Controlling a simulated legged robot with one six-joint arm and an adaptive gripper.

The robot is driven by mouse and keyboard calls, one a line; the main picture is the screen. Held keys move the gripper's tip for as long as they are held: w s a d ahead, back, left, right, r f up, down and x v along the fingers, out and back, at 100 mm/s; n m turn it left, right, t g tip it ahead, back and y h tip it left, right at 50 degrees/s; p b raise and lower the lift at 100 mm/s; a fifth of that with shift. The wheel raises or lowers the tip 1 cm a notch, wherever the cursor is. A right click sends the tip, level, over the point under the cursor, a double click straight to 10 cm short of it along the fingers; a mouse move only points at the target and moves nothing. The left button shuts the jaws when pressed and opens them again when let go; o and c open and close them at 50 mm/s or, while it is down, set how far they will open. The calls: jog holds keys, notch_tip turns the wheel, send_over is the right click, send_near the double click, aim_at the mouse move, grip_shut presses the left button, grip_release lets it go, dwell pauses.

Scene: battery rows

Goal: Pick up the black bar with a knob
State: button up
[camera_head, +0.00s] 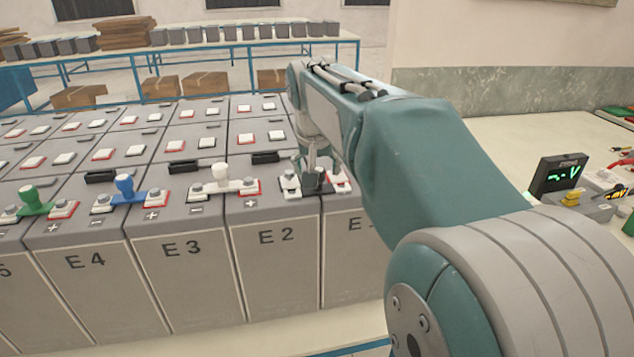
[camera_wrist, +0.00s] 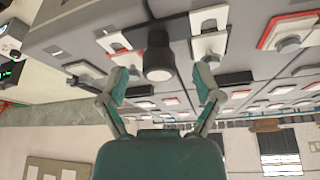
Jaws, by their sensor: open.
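The black bar with a knob (camera_head: 317,181) sits on the battery tops between E2 and E1 in the head view, partly hidden by my gripper and arm. In the wrist view its round black knob (camera_wrist: 158,57) stands up between the white terminal pads. My gripper (camera_wrist: 161,82) is open, with one green-padded finger on each side of the knob and a visible gap to both. In the head view my gripper (camera_head: 316,160) is small and low over the bar.
Bars with a white knob (camera_head: 221,172), a blue knob (camera_head: 125,186) and a green knob (camera_head: 33,200) stand in the same row to the left. Black handles (camera_head: 183,167) lie behind them. A meter with a green display (camera_head: 559,175) stands on the table at right.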

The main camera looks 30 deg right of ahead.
jog(key=shift+x, duration=0.75)
grip_shut()
